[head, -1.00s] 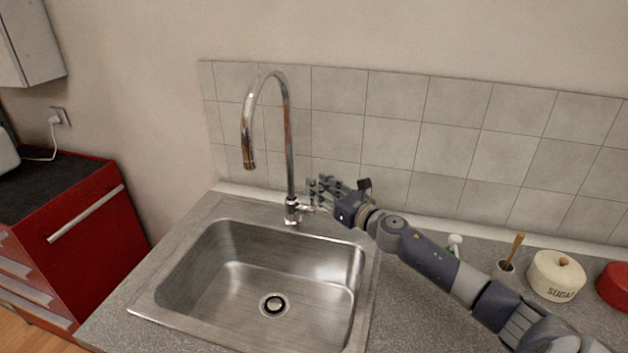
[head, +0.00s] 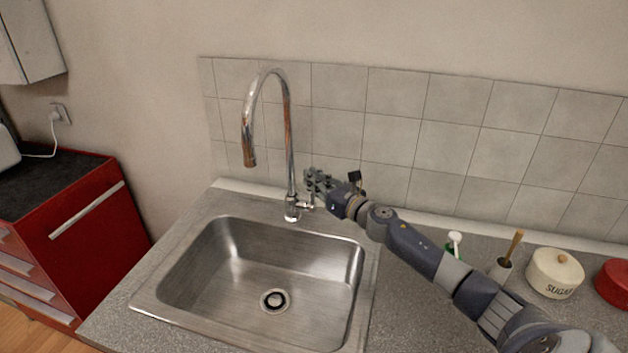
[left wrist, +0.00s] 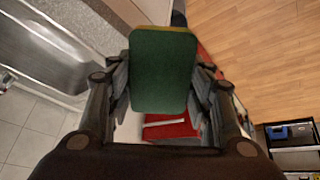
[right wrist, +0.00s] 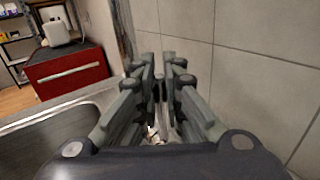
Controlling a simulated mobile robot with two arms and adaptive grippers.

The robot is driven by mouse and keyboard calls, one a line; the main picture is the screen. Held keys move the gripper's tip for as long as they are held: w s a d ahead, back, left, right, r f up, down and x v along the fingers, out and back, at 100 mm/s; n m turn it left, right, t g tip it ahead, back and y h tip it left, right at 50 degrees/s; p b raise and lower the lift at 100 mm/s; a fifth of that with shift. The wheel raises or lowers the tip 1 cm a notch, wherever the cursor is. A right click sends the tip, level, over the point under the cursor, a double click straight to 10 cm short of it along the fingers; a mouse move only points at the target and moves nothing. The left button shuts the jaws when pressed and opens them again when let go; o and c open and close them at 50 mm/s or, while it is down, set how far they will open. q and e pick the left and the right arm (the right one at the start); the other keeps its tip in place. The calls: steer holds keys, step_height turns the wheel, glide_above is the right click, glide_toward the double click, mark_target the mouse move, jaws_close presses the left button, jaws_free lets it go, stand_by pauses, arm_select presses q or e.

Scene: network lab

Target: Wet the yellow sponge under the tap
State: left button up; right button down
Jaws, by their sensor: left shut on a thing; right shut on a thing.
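The yellow sponge (left wrist: 163,70) shows in the left wrist view with its green side toward the camera and a thin yellow edge at the top. My left gripper (left wrist: 160,85) is shut on it; neither shows in the head view. The tall chrome tap (head: 290,150) stands behind the sink, its spout curving left over the basin. No water stream shows below it. My right gripper (head: 312,181) is just right of the tap, at its small side lever (head: 308,205), and is shut on it. The fingers largely hide the grip in the right wrist view (right wrist: 160,85).
The steel sink (head: 262,265) is empty, with a drain at its bottom. A tiled wall (head: 455,140) stands close behind the tap. A sugar tin (head: 555,273), a cup with a wooden-handled tool (head: 501,270) and a red tin (head: 613,286) stand right. A red cabinet (head: 90,215) is left.

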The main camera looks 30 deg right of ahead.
arm_select(q)
steer(key=shift+f+b, duration=0.45)
steer(key=shift+f, duration=0.1)
arm_select(e)
steer(key=shift+f, duration=0.2)
arm_select(q)
steer(key=f+b, duration=0.3)
steer(key=shift+s+a, duration=0.1)
steer(key=shift+a, duration=0.1)
arm_select(e)
steer(key=shift+s+a+f+n+t, duration=0.15)
steer(key=shift+s+a+n+t, duration=0.2)
steer(key=shift+n, duration=0.15)
arm_select(q)
steer(key=shift+f+b, duration=0.35)
steer(key=shift+b, duration=0.05)
arm_select(e)
steer(key=shift+a, duration=0.1)
arm_select(q)
steer(key=shift+a, duration=0.1)
arm_select(e)
steer(key=shift+r, duration=0.25)
steer(key=c, duration=1.8)
jaws_free()
arm_select(q)
steer(key=shift+s+r, duration=0.1)
arm_select(e)
steer(key=shift+o, duration=0.5)
steer(key=shift+s, duration=0.15)
